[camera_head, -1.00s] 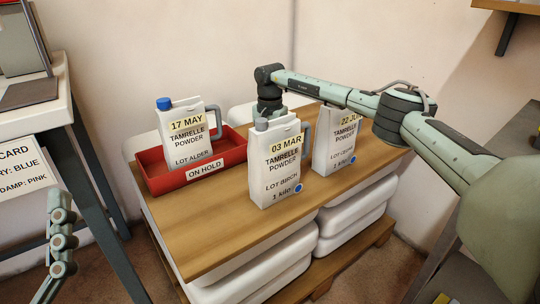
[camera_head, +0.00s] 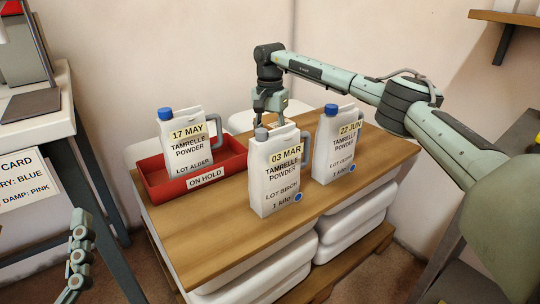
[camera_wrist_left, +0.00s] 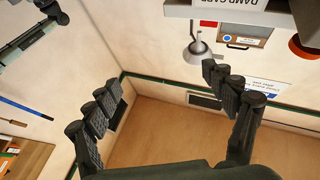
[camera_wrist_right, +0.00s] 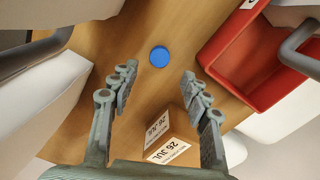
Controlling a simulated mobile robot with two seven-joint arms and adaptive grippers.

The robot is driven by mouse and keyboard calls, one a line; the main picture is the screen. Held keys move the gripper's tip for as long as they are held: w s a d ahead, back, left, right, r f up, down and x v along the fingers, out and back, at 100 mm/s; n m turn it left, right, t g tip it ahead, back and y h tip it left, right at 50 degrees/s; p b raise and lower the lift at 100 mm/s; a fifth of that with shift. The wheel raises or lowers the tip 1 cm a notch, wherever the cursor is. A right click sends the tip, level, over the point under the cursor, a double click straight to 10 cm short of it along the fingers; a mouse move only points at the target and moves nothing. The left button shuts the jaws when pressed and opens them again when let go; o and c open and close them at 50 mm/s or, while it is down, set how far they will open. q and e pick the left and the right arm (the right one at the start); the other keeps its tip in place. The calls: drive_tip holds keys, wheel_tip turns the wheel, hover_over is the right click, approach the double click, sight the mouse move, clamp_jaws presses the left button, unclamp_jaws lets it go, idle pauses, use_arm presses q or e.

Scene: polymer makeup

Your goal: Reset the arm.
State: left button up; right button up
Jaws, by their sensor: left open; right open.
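My right gripper (camera_head: 270,108) is open above the wooden table top, behind the jug marked 03 MAR (camera_head: 273,180), which partly hides it. In the right wrist view its fingers (camera_wrist_right: 159,72) are apart with nothing between them. A blue disc (camera_wrist_right: 159,56) and a small box labelled 26 JUL (camera_wrist_right: 168,137) show below it on the wood. My left gripper (camera_head: 80,250) is at the lower left of the head view, clear of the table. In the left wrist view its fingers (camera_wrist_left: 160,78) are spread and empty.
A jug marked 22 JUN (camera_head: 334,145) stands upright right of the 03 MAR jug. A jug marked 17 MAY (camera_head: 188,145) stands in the red ON HOLD tray (camera_head: 222,177). The wooden table top (camera_head: 195,245) is bare at its front. A side table (camera_head: 40,130) stands at left.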

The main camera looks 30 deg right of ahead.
use_arm(q)
drive_tip(key=shift+w+d+f+g, duration=0.2)
drive_tip(key=shift+d+f+g, duration=0.05)
drive_tip(key=shift+f+g, duration=0.45)
use_arm(e)
drive_tip(key=shift+r, duration=2.35)
